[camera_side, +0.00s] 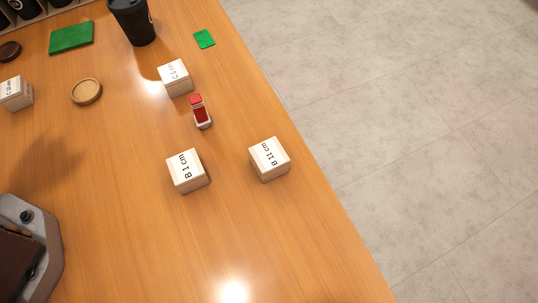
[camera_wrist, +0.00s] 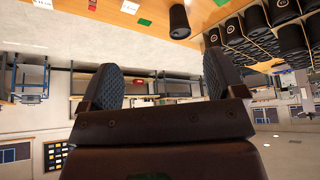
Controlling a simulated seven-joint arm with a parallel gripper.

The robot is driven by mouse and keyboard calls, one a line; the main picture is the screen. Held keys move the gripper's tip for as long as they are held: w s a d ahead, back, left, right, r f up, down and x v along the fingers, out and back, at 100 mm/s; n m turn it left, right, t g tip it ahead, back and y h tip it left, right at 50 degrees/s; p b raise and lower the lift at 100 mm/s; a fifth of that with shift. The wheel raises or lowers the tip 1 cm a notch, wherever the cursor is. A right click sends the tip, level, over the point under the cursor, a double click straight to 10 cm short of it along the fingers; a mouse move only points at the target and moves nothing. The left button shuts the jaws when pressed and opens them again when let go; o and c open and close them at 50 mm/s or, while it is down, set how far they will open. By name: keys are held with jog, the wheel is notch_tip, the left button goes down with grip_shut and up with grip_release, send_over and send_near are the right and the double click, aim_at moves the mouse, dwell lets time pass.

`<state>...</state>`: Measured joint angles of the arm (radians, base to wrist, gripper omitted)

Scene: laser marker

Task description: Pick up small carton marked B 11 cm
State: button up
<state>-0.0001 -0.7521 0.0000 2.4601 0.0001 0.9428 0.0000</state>
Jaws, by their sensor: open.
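The small white carton marked B 11 cm (camera_side: 269,159) sits on the wooden table near its right edge in the side view. A similar carton marked B 1 cm (camera_side: 187,171) stands to its left, apart from it. My gripper (camera_wrist: 162,88) shows in the wrist view with its two dark, textured fingers spread wide and nothing between them. It points away from the B 11 cm carton, toward the room. The gripper's fingers do not show in the side view.
A red and white small object (camera_side: 201,112) lies above the two cartons. Another carton (camera_side: 175,79), a black cup (camera_side: 133,22), a round wooden disc (camera_side: 87,92) and green cards (camera_side: 71,37) are farther up. The table's right edge (camera_side: 327,182) is close to the B 11 cm carton.

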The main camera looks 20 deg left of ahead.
aim_at(255, 161)
notch_tip(255, 161, up, 4)
jog(key=w+d+f+n+h, duration=0.1)
jog(key=w+d+f, duration=0.25)
jog(key=d, duration=0.35)
jog(key=w+d+f+n+h, duration=0.1)
jog(key=w+d+f+n, duration=0.15)
jog(key=w+d, duration=0.3)
jog(key=d+f+n+t+h, duration=0.1)
jog(key=d+f+n+h, duration=0.2)
jog(key=d, duration=0.5)
jog(key=d+f+n+h, duration=0.2)
jog(key=d+f+n, duration=0.15)
jog(key=d, duration=0.35)
notch_tip(255, 161, up, 12)
jog(key=s+d+n+t+h, duration=0.2)
jog(key=s+n+t, duration=0.15)
jog(key=n, duration=1.45)
jog(key=f, duration=3.3)
jog(key=shift+w+d, duration=0.1)
jog(key=shift+w, duration=0.3)
jog(key=x, duration=0.7)
jog(key=shift+f, duration=0.35)
jog(key=shift+x, duration=3.05)
